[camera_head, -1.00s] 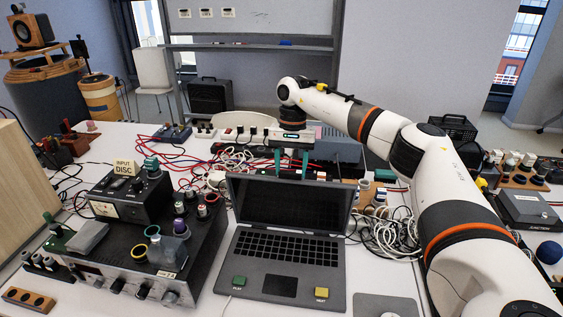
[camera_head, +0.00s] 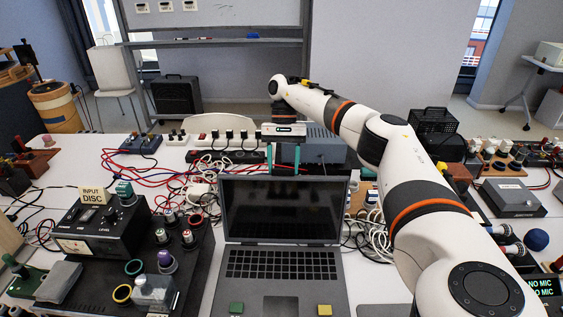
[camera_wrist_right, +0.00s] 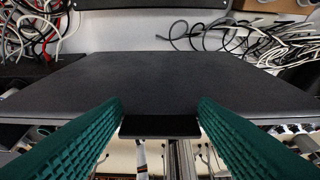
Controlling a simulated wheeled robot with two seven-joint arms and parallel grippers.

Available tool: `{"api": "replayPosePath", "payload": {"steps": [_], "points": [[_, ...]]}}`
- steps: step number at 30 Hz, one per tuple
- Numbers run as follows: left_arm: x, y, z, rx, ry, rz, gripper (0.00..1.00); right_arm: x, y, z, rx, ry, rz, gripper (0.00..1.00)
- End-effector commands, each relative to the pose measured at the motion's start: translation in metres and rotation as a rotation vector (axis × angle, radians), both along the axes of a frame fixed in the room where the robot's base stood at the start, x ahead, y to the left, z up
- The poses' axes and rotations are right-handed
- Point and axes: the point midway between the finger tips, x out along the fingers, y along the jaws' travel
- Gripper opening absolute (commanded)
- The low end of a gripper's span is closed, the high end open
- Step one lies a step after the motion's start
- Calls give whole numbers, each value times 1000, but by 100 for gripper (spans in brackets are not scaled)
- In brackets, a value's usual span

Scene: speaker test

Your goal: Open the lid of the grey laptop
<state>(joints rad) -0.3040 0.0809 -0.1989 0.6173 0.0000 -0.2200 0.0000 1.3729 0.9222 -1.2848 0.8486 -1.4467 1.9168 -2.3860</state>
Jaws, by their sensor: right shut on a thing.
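The grey laptop (camera_head: 285,265) stands on the white table, with its keyboard facing up. Its lid (camera_head: 282,208) is raised, and the dark screen faces me. My right gripper (camera_head: 283,170) reaches down from behind, its green fingertips at the lid's top edge. In the right wrist view, the lid's dark panel (camera_wrist_right: 165,80) spans the picture between and beyond the two green fingers. The gripper is shut on the lid, though the contact itself is hard to see. My left gripper is not in view.
A power strip (camera_head: 225,157) lies behind. My right arm crosses the right side.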

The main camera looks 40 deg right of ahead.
Motion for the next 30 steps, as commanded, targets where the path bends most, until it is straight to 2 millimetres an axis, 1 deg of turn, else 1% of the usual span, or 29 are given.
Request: {"api": "replayPosePath", "payload": {"steps": [1, 3, 4, 7, 8, 15, 18, 20, 22, 24, 27, 30], "points": [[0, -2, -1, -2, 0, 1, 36, -2, 2, -7, 1, 13, 7, 13], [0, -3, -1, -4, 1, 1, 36, -2, 2, -7, 1, 13, 8, 13], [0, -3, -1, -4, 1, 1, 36, -2, 2, -7, 1, 13, 8, 57], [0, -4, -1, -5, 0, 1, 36, -2, 2, -7, 1, 14, 9, 74], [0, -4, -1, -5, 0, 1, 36, -2, 2, -7, 0, 14, 8, 76], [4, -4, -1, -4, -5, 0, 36, -3, 0, -7, -4, 15, 4, 76], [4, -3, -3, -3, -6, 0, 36, 0, -2, -1, -4, 13, 3, 76], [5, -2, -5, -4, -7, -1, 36, 3, -3, 6, -2, 8, 3, 76], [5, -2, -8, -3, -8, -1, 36, 8, -4, 18, -1, 4, 4, 76], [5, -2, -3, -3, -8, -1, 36, 12, -6, 34, -1, 4, 6, 76], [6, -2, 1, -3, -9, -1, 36, 17, -9, 51, -1, 1, 7, 76], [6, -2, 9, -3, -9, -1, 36, 21, -11, 62, 1, 2, 9, 76]]}}
